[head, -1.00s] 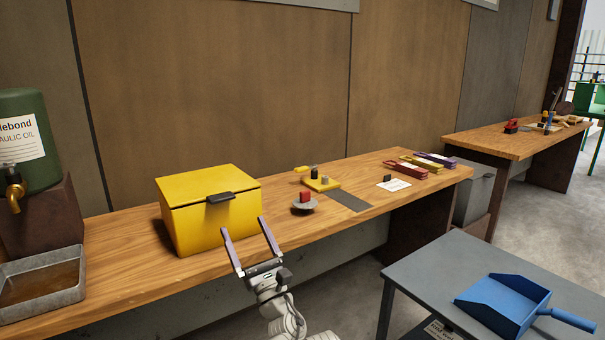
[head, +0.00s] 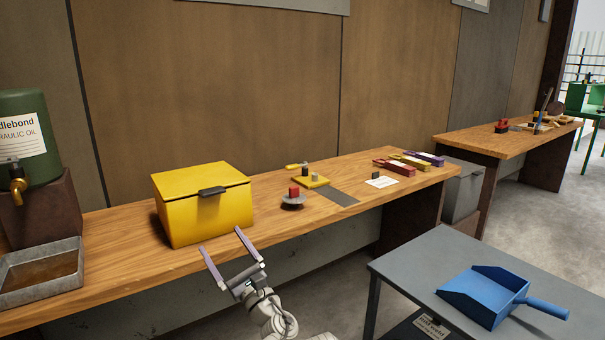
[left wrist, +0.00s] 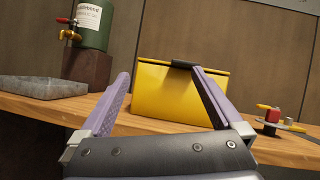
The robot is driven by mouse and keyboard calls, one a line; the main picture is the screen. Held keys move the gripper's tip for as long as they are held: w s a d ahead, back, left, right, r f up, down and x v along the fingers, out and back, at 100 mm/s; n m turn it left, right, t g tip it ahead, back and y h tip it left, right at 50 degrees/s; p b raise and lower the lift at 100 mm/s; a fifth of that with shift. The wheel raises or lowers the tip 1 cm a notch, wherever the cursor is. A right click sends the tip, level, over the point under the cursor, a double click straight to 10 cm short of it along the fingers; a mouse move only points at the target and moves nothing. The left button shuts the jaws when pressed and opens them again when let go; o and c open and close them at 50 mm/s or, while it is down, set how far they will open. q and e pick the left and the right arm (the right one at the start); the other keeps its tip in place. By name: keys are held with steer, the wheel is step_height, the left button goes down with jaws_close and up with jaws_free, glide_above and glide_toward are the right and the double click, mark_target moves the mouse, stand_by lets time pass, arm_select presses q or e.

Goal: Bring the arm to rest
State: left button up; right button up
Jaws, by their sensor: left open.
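My left gripper (head: 223,252) is open and empty, its two purple-lined fingers spread apart in front of the wooden bench's front edge. In the left wrist view the same gripper (left wrist: 160,100) frames a closed yellow box (left wrist: 165,92) with a dark latch. The yellow box (head: 205,210) stands on the wooden bench (head: 120,250), just beyond the fingertips, and the fingers appear apart from it. My right gripper is in neither view.
A green oil drum (head: 25,140) with a tap stands at the left above a metal tray (head: 40,282). A red block on a grey disc (head: 293,201) sits right of the box. A grey table (head: 410,265) with a blue dustpan (head: 485,295) is at the right front.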

arm_select(q)
steer(key=s+a+f+n+g+h, duration=0.25)
steer(key=a+f+n+g, duration=0.35)
steer(key=f, duration=0.3)
steer(key=s+a+f+n+g+h, duration=0.1)
steer(key=s+a+f+n+g, duration=0.3)
steer(key=f+n, duration=0.45)
steer(key=s+d+f+n+g+h, duration=0.3)
steer(key=s+d+f+n+h, duration=0.15)
steer(key=f+h, duration=0.2)
steer(key=s+d+f+n+g+h, duration=0.3)
steer(key=d+f+n+h, duration=0.25)
steer(key=f, duration=0.25)
steer(key=s+d+r+m+p, duration=0.1)
steer(key=d+r+p, duration=0.3)
steer(key=r+p, duration=0.4)
steer(key=s+d+r+m+g+p, duration=0.1)
steer(key=s+d+r+m+p, duration=0.1)
steer(key=r+p, duration=0.6)
steer(key=s+d+r+m+p, duration=0.1)
steer(key=s+d+r+p, duration=0.2)
steer(key=d+r+p, duration=0.3)
step_height(320, 180, up, 3)
steer(key=p, duration=0.3)
steer(key=shift+y, duration=0.35)
steer(key=shift+f, duration=0.1)
